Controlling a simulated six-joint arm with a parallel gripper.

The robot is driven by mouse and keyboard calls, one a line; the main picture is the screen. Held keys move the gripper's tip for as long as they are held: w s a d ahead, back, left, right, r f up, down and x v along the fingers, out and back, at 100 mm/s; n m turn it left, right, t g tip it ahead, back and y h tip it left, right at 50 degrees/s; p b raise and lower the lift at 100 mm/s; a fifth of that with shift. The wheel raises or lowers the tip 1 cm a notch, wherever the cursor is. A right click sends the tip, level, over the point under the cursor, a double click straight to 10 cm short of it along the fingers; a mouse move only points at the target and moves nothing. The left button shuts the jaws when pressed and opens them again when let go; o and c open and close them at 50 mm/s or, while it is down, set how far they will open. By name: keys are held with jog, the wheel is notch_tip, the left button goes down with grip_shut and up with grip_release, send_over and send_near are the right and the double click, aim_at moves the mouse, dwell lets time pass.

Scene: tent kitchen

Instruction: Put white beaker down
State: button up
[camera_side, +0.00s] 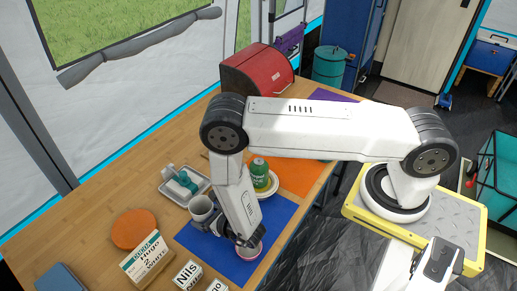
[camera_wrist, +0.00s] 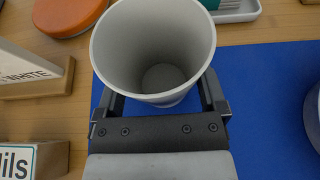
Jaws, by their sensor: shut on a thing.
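The white beaker (camera_side: 201,208) is upright at the left edge of the blue mat (camera_side: 205,240). In the wrist view the beaker (camera_wrist: 153,45) has its open mouth towards the camera and looks empty inside. My gripper (camera_side: 219,226) reaches it from the right in the side view. In the wrist view the gripper (camera_wrist: 160,95) has one finger on each side of the beaker, shut on it. The beaker's base is mostly hidden, and I cannot tell whether it touches the mat or hangs just above it.
A bowl (camera_side: 249,252) stands right of my gripper. A grey tray (camera_side: 172,190) with green items lies behind the beaker. An orange disc (camera_side: 133,229), a "Hugo" sign (camera_side: 147,258) and a "Nils" block (camera_side: 187,276) are to the left and front. A green can (camera_side: 260,172) stands behind.

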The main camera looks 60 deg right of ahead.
jog(key=shift+f, duration=0.1)
jog(key=o, duration=0.9)
jog(key=shift+v, duration=6.05)
